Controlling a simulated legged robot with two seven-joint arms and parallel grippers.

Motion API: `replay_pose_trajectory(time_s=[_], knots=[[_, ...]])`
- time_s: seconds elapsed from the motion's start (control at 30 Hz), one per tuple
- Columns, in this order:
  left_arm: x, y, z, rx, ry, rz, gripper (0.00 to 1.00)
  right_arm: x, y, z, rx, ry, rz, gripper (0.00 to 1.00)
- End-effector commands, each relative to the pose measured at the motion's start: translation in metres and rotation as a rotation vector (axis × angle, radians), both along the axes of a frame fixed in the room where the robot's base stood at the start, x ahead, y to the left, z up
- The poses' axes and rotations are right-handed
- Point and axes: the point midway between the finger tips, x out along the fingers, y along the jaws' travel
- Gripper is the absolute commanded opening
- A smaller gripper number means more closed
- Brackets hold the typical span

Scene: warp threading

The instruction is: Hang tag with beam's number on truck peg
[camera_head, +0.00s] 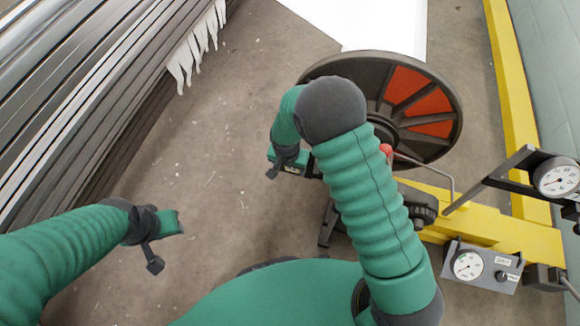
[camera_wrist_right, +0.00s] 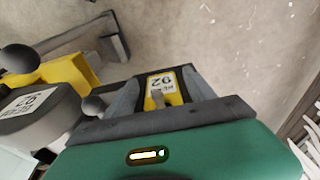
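In the right wrist view, a yellow-edged tag (camera_wrist_right: 161,84) with a white label sits between the two fingers of my right gripper (camera_wrist_right: 165,90), which look closed on its sides. Its digits appear upside down and look like 26. In the head view my right gripper (camera_head: 285,163) is partly hidden by my own arm, near the beam flange. My left gripper (camera_head: 158,240) is over bare floor at the left, and its finger opening is unclear. A white card (camera_wrist_right: 25,105) on a grey rounded part carries similar upside-down digits. I cannot tell which part is the truck peg.
A dark flange with red panels (camera_head: 425,100) stands beside the yellow truck frame (camera_head: 490,232). A red-knobbed lever (camera_head: 386,149) and gauge boxes (camera_head: 480,266) stick out there. Dark balls (camera_wrist_right: 20,58) show beside the tag. Long metal beams (camera_head: 80,75) line the left; floor between is clear.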

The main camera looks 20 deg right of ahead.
Motion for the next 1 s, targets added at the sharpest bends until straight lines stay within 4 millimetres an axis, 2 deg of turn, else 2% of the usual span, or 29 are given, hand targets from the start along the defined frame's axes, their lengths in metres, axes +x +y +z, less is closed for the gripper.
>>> replay_pose_trajectory(time_s=[0.3,0.43,0.57,0.8,1.0], knots=[[0.0,0.0,0.0,0.0,0.0,0.0,0.36,0.0,0.0,0.0,0.0,0.0,0.0,0.7],[0.0,0.0,0.007,0.0,0.0,0.0,0.36,-0.001,0.001,0.013,0.0,-0.001,0.0,0.7],[0.0,0.0,0.024,0.0,0.0,0.0,0.36,-0.004,0.004,0.045,0.001,-0.003,-0.001,0.7],[0.0,0.0,0.055,0.0,0.0,0.0,0.36,-0.015,0.012,0.116,0.0,-0.003,0.001,0.7],[0.0,0.0,0.07,0.0,0.0,0.0,0.36,-0.021,0.016,0.155,0.001,-0.001,0.0,0.7]])
